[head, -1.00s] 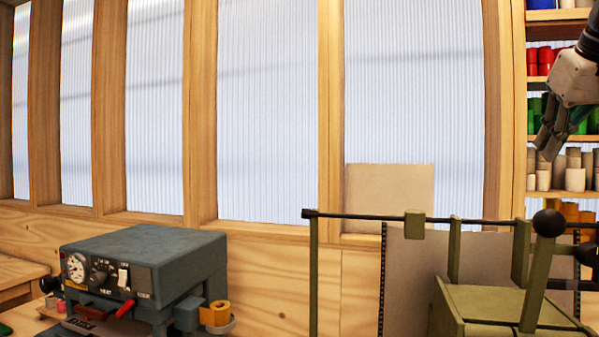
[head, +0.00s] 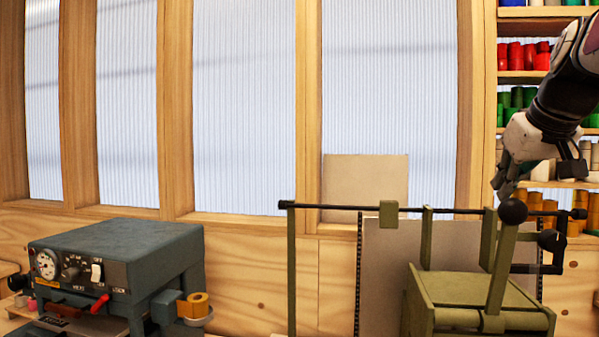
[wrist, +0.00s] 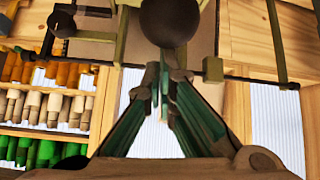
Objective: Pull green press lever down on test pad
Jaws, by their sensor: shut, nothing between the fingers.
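The olive-green press (head: 465,290) stands at the lower right of the head view. Its green lever (head: 501,268) stands nearly upright, leaning slightly, and ends in a black ball knob (head: 512,211). My gripper (head: 502,192) is just above the knob in the head view, shut and empty. In the wrist view the knob (wrist: 169,20) is large at the top, just beyond my closed fingertips (wrist: 164,72). I cannot tell whether they touch. The test pad cannot be made out.
A grey-blue machine (head: 120,255) with a dial and red handle stands at left, an orange roll (head: 194,305) beside it. A long rail (head: 350,207) runs across the press. Shelves of colored rolls (head: 525,55) stand behind at right.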

